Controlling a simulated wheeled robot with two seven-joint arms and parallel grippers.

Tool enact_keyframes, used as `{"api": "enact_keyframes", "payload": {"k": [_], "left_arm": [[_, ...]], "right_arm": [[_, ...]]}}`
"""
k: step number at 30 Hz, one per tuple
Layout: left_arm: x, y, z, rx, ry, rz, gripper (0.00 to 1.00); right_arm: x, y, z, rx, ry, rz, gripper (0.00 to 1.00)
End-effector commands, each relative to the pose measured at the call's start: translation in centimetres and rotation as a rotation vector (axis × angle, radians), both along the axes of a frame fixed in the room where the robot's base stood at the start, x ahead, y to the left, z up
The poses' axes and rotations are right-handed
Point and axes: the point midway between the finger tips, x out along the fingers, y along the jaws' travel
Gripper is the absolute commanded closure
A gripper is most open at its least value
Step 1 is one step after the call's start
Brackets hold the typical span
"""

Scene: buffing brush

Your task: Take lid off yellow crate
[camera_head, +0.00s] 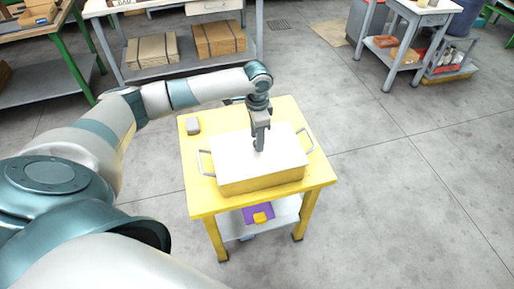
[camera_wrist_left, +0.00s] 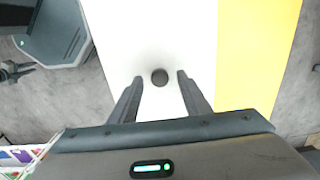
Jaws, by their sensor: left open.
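The yellow crate (camera_head: 262,181) stands on a small yellow table, with a metal handle on its left and right ends. Its white lid (camera_head: 232,157) lies flat on top and covers the opening. A round dark knob (camera_wrist_left: 159,77) shows on the white lid (camera_wrist_left: 150,35) in the left wrist view. My left gripper (camera_head: 259,147) points down over the middle of the lid. In the left wrist view its two fingers (camera_wrist_left: 158,88) are apart, one on each side of the knob, with gaps to it. The crate's inside is hidden.
The yellow table (camera_head: 198,202) has bare room around the crate, and a small grey block (camera_head: 193,126) near its back left corner. A purple and yellow item (camera_head: 258,214) is on the lower shelf. Workbenches stand farther back; the floor at right is clear.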

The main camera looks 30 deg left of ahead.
Motion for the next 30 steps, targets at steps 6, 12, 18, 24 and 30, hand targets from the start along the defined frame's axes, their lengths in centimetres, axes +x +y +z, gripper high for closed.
{"api": "enact_keyframes", "payload": {"k": [6,12,18,24,30], "left_arm": [[-0.1,0.0,-2.2,0.001,0.001,-0.001,0.57],[-0.1,0.1,-2.7,0.001,-0.001,-0.001,0.57],[-0.1,0.0,-2.6,0.001,-0.001,-0.001,0.57],[0.0,0.1,-2.6,0.001,-0.001,-0.001,0.73],[0.0,0.1,-2.6,0.0,-0.001,-0.001,1.0]], "right_arm": [[0.0,0.0,0.9,0.0,0.001,0.0,0.71],[0.0,0.0,0.9,0.0,0.001,0.0,0.71],[0.0,0.0,0.9,0.0,0.001,0.0,0.71],[0.0,0.0,0.9,0.0,0.001,0.001,0.71],[0.0,0.0,0.9,0.0,0.001,0.0,0.71]]}}
